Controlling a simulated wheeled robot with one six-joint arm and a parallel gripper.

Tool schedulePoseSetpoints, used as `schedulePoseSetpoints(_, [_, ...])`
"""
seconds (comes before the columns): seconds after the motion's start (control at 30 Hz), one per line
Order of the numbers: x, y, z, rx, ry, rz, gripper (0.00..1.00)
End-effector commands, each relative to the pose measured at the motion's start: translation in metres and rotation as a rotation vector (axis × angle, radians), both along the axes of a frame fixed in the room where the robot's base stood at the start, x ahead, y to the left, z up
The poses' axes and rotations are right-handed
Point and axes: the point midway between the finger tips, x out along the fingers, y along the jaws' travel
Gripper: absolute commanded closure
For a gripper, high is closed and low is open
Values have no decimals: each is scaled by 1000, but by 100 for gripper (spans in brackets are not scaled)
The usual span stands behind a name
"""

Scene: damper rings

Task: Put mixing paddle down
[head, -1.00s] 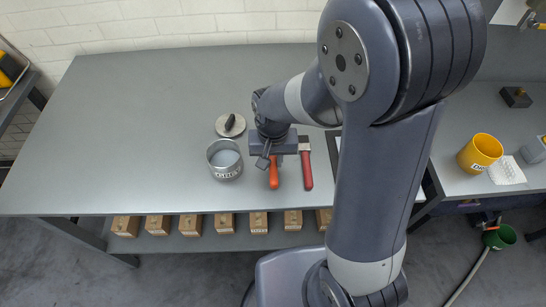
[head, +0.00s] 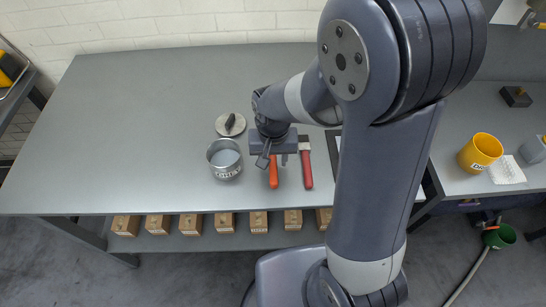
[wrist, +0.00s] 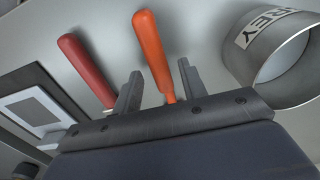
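An orange-handled tool (head: 273,178), seemingly the mixing paddle, lies on the grey bench with its handle toward the front edge. Its far end is hidden under my gripper (head: 272,160). In the wrist view the orange handle (wrist: 154,50) runs between the two fingers of my gripper (wrist: 160,72), with a gap on each side. The fingers are apart and appear not to touch it. I cannot tell the exact height of the fingers above the bench.
A red-handled tool (head: 308,170) lies close to the right. A labelled metal cup (head: 225,160) stands to the left, with a round grey lid (head: 230,125) behind it. The bench's left side (head: 130,120) is clear. Wooden boxes (head: 190,225) sit on the shelf below.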

Motion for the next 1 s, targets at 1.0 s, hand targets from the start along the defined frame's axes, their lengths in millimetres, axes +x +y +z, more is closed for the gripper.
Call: schedulePoseSetpoints(1.0, [-2, 1, 98, 2, -4, 0, 48])
